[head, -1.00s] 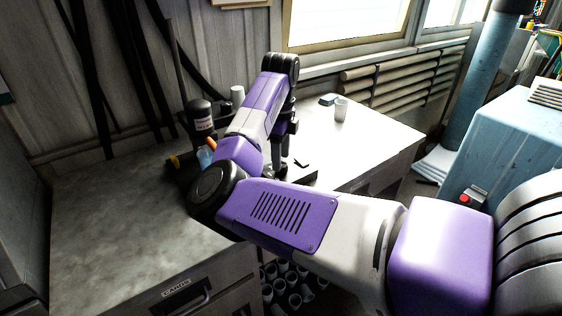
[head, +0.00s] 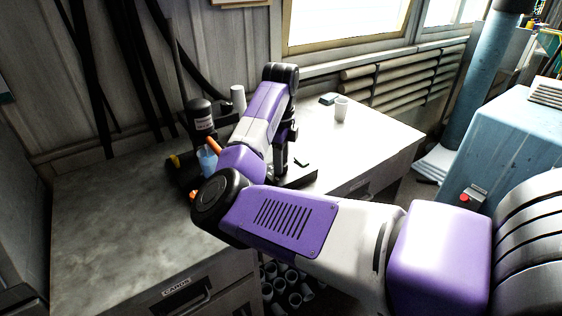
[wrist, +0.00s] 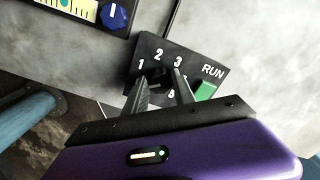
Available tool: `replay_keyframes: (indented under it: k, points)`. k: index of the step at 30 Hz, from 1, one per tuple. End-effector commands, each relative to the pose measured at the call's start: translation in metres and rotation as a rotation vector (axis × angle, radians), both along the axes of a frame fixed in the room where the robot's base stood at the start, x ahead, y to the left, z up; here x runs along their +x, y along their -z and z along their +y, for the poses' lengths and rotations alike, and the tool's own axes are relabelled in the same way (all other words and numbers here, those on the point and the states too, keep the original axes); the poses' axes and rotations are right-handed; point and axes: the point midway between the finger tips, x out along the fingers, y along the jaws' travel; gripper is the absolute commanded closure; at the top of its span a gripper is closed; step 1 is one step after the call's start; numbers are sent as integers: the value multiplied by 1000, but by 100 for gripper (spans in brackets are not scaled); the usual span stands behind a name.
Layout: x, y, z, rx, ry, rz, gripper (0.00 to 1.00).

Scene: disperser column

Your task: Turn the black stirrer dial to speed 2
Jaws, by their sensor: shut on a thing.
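In the wrist view the black stirrer panel (wrist: 190,58) shows white numbers 1, 2 and 3 in an arc, the word RUN and a green button (wrist: 206,91). The black stirrer dial (wrist: 158,75) sits below the 2, largely hidden between my fingers. My gripper (wrist: 160,79) is shut on it, one finger at each side. The dial's pointer cannot be made out, so its setting is unclear. Another number is partly covered by my right finger. In the head view my arm hides the dial and panel.
A blue knob (wrist: 116,15) on a unit with a yellow scale (wrist: 74,8) is close by. The bench's left part is clear.

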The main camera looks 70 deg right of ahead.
Motion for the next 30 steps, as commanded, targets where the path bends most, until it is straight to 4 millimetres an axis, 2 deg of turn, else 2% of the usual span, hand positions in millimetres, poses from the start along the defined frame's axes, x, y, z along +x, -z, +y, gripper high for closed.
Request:
replay_keyframes:
  k: [11, 30]
  points:
    - [1, 0, 0, 3, 156, -2, 100]
    - [1, 1, -1, 4, 749, -3, 100]
